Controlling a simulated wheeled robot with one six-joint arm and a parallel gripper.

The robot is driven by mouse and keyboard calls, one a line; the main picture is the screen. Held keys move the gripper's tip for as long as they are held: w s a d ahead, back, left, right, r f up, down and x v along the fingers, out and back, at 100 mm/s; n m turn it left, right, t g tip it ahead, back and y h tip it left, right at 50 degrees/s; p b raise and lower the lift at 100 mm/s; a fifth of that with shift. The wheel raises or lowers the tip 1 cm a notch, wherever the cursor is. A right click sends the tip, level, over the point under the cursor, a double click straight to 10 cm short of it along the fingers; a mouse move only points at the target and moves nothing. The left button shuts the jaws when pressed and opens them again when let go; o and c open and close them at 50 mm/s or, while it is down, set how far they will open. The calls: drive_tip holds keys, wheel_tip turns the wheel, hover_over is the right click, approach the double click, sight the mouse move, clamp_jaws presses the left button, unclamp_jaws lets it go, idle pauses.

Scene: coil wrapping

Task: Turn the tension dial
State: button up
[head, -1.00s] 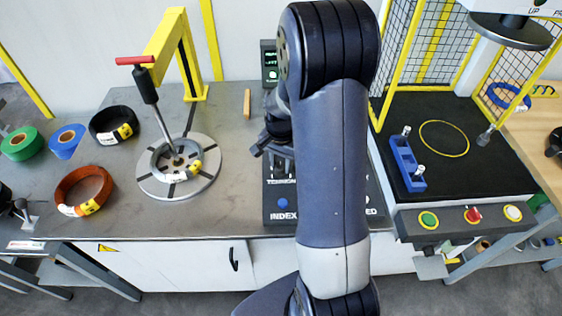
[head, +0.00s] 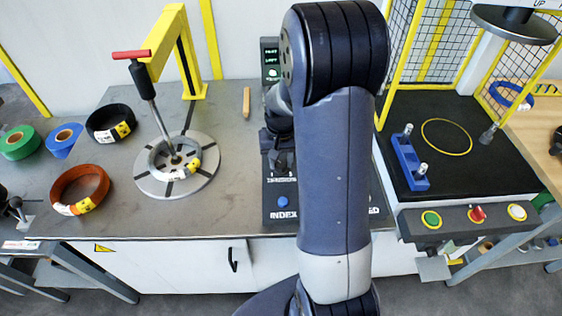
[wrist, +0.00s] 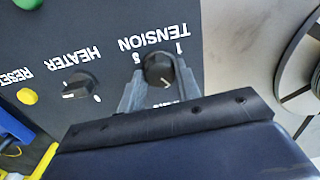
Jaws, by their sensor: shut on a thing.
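The tension dial (wrist: 158,69) is a round black knob on the dark control panel (wrist: 108,22), under the word TENSION, which appears upside down in the wrist view. A small light mark shows near the knob's lower edge. My gripper (wrist: 158,78) has one grey finger on each side of the dial and is shut on it. In the head view my gripper (head: 282,150) is down at the panel (head: 284,217), partly hidden by my arm, and the dial cannot be made out there.
A heater knob (wrist: 81,86) and a yellow reset button (wrist: 27,96) sit beside the dial. A small display (head: 270,60) stands behind the panel. Left are a turntable (head: 150,186) with a coil, and orange (head: 69,205) and black coils (head: 101,135). A caged press stands right.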

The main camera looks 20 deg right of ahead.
sight(281, 163)
drive_tip(key=n+b, duration=0.1)
drive_tip(key=n, duration=0.3)
drive_tip(key=shift+n, duration=0.4)
idle(0.4)
drive_tip(key=o, duration=1)
drive_tip(key=shift+c, duration=0.2)
wheel_tip(281, 163, up, 11)
drive_tip(key=shift+f, duration=0.15)
wheel_tip(281, 163, down, 11)
drive_tip(key=shift+r, duration=0.1)
